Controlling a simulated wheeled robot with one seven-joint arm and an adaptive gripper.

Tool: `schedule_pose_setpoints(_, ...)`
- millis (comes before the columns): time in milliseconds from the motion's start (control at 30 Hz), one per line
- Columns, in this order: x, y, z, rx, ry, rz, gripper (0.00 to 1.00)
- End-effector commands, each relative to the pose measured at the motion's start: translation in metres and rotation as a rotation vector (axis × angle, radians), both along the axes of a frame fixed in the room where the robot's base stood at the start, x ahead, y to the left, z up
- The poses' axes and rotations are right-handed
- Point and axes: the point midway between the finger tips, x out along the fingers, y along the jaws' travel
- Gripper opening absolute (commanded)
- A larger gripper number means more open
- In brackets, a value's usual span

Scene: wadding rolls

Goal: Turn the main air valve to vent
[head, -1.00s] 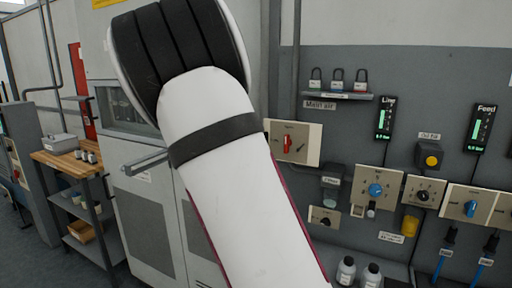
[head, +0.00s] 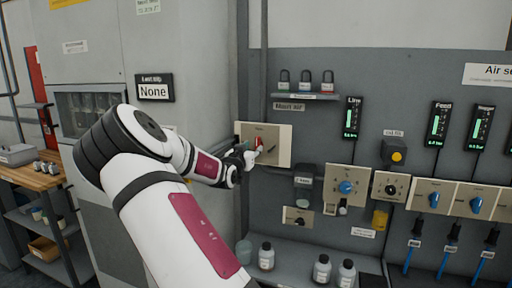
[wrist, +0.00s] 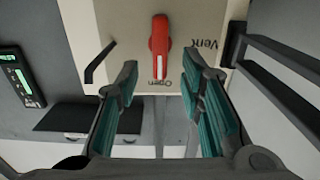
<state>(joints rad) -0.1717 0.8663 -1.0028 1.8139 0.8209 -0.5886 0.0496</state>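The main air valve is a red handle (head: 259,142) on a beige panel (head: 281,140) under the "Main air" label. In the wrist view the red handle (wrist: 159,47) has a white stripe pointing toward the word "Open", which appears upside down. The word "Vent" (wrist: 207,33) stands to the handle's right in that view. My gripper (head: 249,160) is close in front of the panel in the head view. In the wrist view my gripper (wrist: 160,72) is open, its teal-padded fingers apart and nothing between them. The handle lies just beyond the fingertips; I see no contact.
A dark-topped unit (head: 305,181) and a blue-knob panel (head: 346,188) are to the lower right. Bottles (head: 322,267) stand on the ledge below. A grey cabinet (head: 205,90) is at left.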

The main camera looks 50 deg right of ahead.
Motion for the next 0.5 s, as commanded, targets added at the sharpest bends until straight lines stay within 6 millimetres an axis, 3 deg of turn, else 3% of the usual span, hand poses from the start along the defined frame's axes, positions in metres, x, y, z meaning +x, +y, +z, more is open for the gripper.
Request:
schedule_pose_setpoints(200,0.013,-0.031,0.000,-0.001,0.001,-0.001,0.35)
schedule_pose_setpoints(500,0.018,-0.044,0.000,0.001,-0.001,0.000,0.35)
